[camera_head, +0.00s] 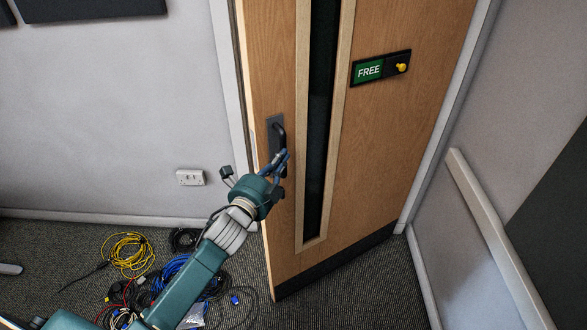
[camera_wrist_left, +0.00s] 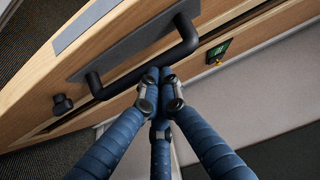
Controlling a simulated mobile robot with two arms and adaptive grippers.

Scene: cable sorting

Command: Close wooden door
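The wooden door (camera_head: 385,150) stands ajar, its left edge swung out from the white frame (camera_head: 230,80) into the room. It has a narrow dark glass strip and a black pull handle (camera_head: 277,130) near its left edge. The handle also shows large in the left wrist view (camera_wrist_left: 140,67). My left gripper (camera_head: 282,158) is at the lower part of the handle. In the wrist view its blue fingers (camera_wrist_left: 158,76) come together at the tips, right beside the handle bar. Whether they touch the bar is unclear. My right gripper is not in view.
A sign reading FREE (camera_head: 369,71) with a yellow knob is on the door. Coiled cables, including a yellow one (camera_head: 130,254), lie on the carpet at lower left. A wall socket (camera_head: 190,177) is left of the door. A white rail (camera_head: 498,240) lines the right wall.

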